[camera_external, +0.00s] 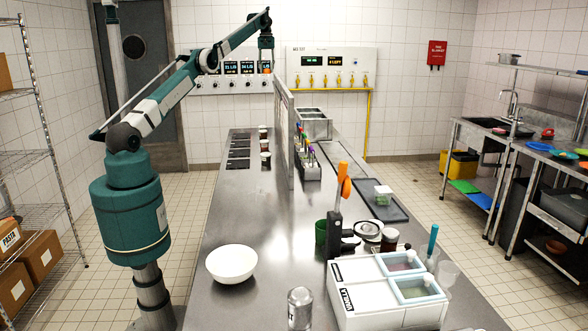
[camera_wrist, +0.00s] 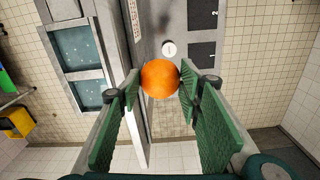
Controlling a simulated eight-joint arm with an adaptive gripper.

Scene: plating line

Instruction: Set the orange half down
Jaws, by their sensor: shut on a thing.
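The orange half (camera_wrist: 160,78) sits between the two green fingers of my gripper (camera_wrist: 159,92) in the wrist view. It shows as a round orange shape; its cut face is not visible. The fingers are shut on its sides. In the external view my gripper (camera_external: 266,58) hangs from the raised arm, high above the far part of the steel counter (camera_external: 215,215). The held orange half is tiny there. In the wrist view, dark numbered mats (camera_wrist: 201,55) and a white-topped jar (camera_wrist: 169,48) lie below and beyond it.
An upright divider (camera_external: 288,140) runs along the counter, right of the dark mats (camera_external: 239,142). Small jars (camera_external: 265,160) stand beside the mats. Metal pans (camera_external: 314,123) are beyond the divider. A white bowl (camera_external: 232,263) stands at the near left. The counter between bowl and mats is clear.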

